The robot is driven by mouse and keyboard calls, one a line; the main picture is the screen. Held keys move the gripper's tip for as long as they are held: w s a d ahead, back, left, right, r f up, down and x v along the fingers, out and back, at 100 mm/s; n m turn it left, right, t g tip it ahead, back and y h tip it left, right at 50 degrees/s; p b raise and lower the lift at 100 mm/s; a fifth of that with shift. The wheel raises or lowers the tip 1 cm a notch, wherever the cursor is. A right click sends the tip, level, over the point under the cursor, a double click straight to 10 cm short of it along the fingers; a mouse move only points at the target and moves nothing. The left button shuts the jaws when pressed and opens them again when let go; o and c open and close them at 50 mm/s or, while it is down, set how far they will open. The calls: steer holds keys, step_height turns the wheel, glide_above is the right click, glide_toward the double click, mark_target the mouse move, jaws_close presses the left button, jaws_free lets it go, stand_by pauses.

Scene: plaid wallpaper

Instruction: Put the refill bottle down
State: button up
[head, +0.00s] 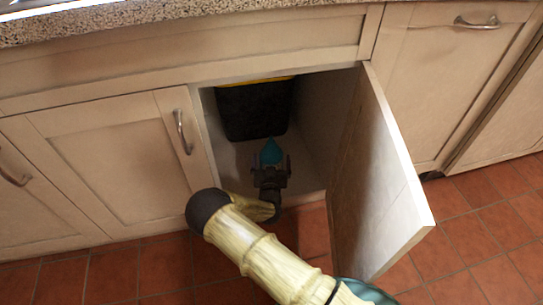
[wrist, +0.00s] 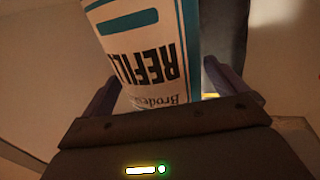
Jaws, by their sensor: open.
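The refill bottle (head: 271,152) shows in the head view as a small teal shape inside the open cabinet, just beyond my gripper (head: 271,168). In the wrist view the bottle (wrist: 148,50) is large, white and teal, with "REFILL" printed on its label. My gripper's fingers (wrist: 165,90) are open, one on each side of the bottle, which lies between them. The bottle's lower part is hidden by the gripper in the head view. I cannot tell whether a finger still touches it.
A dark bin (head: 252,112) with a yellow rim stands at the back of the cabinet. The cabinet door (head: 378,180) is swung open to the right of my arm. The cabinet floor (head: 308,180) is bare to the right of the gripper.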

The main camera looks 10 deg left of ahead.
steer(key=s+d+p, duration=0.1)
steer(key=s+p, duration=0.2)
steer(key=s, duration=0.6)
steer(key=shift+s+d+p, duration=0.35)
steer(key=shift+d+p, duration=0.05)
steer(key=shift+s, duration=0.1)
